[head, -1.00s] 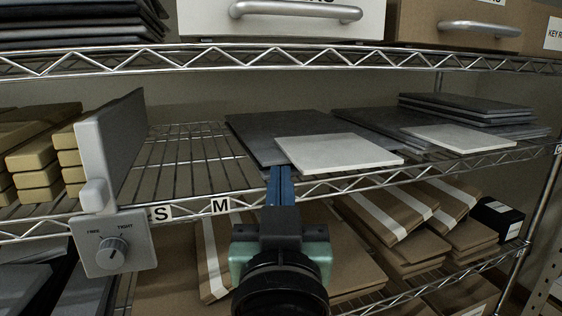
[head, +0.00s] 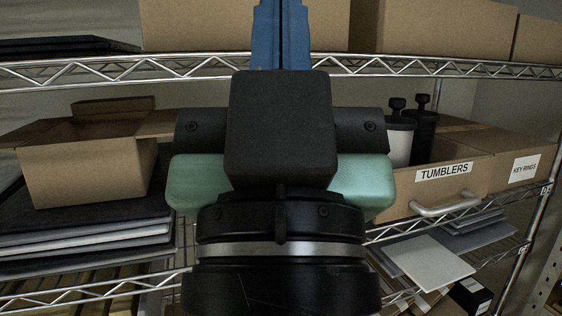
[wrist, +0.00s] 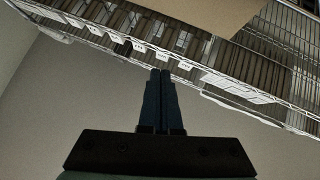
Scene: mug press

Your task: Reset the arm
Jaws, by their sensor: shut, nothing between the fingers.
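My gripper (head: 281,35) points up in the middle of the head view, with its blue fingers together and nothing between them. Its black and green body stands in front of the wire shelving and hides part of it. In the wrist view the two dark fingers (wrist: 160,100) also lie side by side, shut and empty. They appear apart from the shelf edge, though the gap is hard to judge.
An open cardboard box (head: 85,170) sits on dark flat boards at left. A wire shelf edge (head: 110,70) runs behind my gripper.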

